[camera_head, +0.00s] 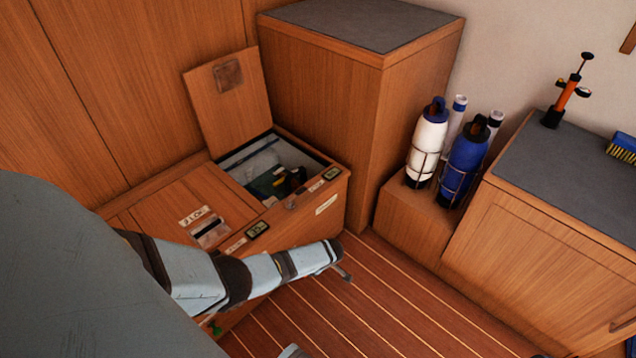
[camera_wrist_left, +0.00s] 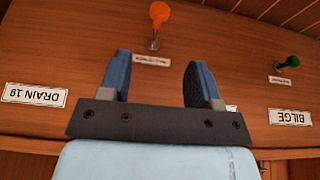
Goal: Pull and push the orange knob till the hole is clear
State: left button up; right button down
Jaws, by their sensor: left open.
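The orange knob (camera_wrist_left: 159,13) shows in the left wrist view at the top centre, on a short metal stem standing out from a wooden panel (camera_wrist_left: 230,45). My left gripper (camera_wrist_left: 158,68) is open and empty. The knob appears beyond its fingertips, between their lines and apart from them. In the head view the knob is hidden, and my left arm reaches across the front of the wooden bench (camera_head: 165,195). I cannot make out the hole. My right gripper is not in view.
An upside-down DRAIN 19 label (camera_wrist_left: 35,95) is at left. An open locker lid (camera_head: 228,95), bottles (camera_head: 428,140) and a pump (camera_head: 566,95) stand behind. The floor (camera_head: 370,310) is clear.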

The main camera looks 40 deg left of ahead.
pick_arm(q)
jog(key=shift+d+r, duration=0.1)
jog(key=shift+r, duration=0.2)
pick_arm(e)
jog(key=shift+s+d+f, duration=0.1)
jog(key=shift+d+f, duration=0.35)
pick_arm(q)
jog(key=shift+c, duration=0.5)
